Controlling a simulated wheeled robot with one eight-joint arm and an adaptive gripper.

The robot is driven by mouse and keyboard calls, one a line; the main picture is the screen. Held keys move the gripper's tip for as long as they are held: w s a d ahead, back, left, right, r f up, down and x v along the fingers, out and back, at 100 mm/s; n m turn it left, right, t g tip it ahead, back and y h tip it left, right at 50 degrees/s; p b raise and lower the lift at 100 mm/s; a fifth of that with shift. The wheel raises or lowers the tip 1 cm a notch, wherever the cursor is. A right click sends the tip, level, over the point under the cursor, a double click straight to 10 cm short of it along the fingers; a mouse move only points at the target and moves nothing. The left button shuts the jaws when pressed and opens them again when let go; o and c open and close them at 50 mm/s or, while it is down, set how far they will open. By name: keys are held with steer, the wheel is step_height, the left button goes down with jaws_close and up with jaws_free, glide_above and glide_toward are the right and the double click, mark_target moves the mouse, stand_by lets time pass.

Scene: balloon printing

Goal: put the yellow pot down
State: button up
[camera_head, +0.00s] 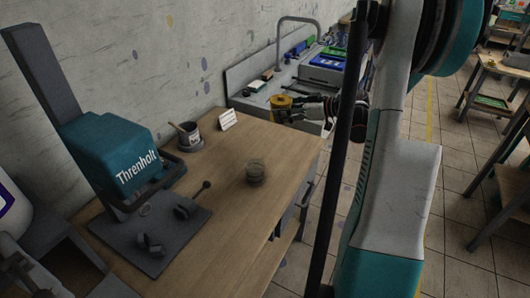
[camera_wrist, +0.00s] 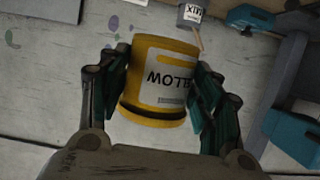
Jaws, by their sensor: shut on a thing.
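The yellow pot (camera_wrist: 158,78) is between the two fingers of my gripper (camera_wrist: 160,95) in the wrist view. It has a white label reading "YELLOW", upside down in that view. In the head view the yellow pot (camera_head: 281,102) is at the left tip of my gripper (camera_head: 295,104), close to the grey sink bench's near edge, beyond the wooden table. My gripper is shut on it. I cannot tell from these frames whether the pot's base touches any surface.
The teal "Threnholt" press (camera_head: 120,155) fills the left. The sink bench (camera_head: 250,75) stands behind.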

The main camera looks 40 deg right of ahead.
step_height(320, 180, down, 20)
steer(key=b, duration=0.5)
steer(key=shift+r, duration=0.25)
steer(key=shift+f+b, duration=0.1)
steer(key=shift+b, duration=0.3)
steer(key=o, duration=1.1)
steer(key=shift+o, duration=0.2)
steer(key=shift+s+d+r, duration=0.15)
steer(key=shift+s+r, duration=0.1)
steer(key=p+v, duration=0.3)
steer(key=v, duration=0.8)
steer(key=shift+s, duration=0.15)
steer(key=shift+d, duration=0.1)
